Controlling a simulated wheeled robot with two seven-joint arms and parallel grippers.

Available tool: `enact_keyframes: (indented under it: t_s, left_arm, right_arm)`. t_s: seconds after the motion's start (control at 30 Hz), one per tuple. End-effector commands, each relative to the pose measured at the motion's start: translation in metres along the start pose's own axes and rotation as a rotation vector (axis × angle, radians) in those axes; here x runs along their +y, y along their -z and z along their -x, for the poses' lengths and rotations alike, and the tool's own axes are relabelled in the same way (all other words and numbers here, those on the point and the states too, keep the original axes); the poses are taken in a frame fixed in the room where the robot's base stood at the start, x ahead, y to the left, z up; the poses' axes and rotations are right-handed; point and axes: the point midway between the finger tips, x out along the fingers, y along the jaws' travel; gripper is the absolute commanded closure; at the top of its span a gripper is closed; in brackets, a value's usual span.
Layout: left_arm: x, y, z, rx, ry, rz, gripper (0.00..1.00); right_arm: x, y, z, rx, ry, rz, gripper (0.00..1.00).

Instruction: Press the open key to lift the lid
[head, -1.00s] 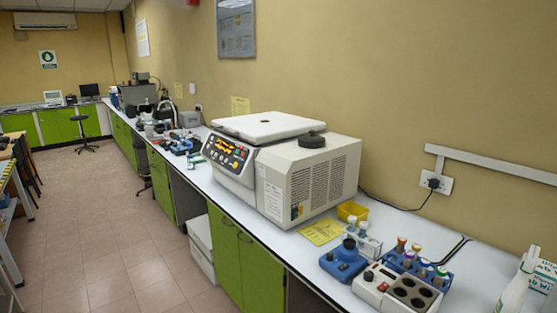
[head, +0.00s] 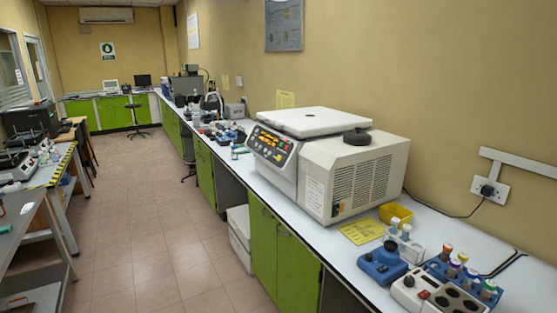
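A large white centrifuge (head: 318,177) stands on the long bench along the right wall. Its flat white lid (head: 302,119) lies on top and looks shut. The sloped control panel (head: 271,146) on its left end has a lit orange display and several coloured keys. The keys are too small to tell which is the open key. A round black knob (head: 357,137) sits on the body's top at the right. Neither of my grippers is in view.
A yellow note (head: 361,231), a yellow tray (head: 395,213), a blue device (head: 382,264) and tube racks (head: 461,276) crowd the bench right of the centrifuge. Tiled floor (head: 148,222) lies free in front of the bench. Another table (head: 20,222) stands at the left.

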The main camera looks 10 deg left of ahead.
Motion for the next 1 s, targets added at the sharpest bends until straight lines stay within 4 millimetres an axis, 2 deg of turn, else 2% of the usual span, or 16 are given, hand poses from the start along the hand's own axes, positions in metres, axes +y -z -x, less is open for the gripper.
enact_keyframes:
  t_s: [0.07, 0.1, 0.37, 1.0]
  left_arm:
    - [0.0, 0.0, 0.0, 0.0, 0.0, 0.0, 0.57]
    - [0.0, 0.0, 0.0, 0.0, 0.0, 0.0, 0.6]
    - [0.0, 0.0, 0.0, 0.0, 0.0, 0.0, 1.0]
    - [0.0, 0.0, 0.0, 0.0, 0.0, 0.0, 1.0]
  right_arm:
    - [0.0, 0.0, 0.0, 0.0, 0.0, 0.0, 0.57]
    - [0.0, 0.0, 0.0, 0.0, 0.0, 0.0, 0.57]
    - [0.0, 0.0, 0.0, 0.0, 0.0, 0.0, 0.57]
    - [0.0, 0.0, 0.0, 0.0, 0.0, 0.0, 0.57]
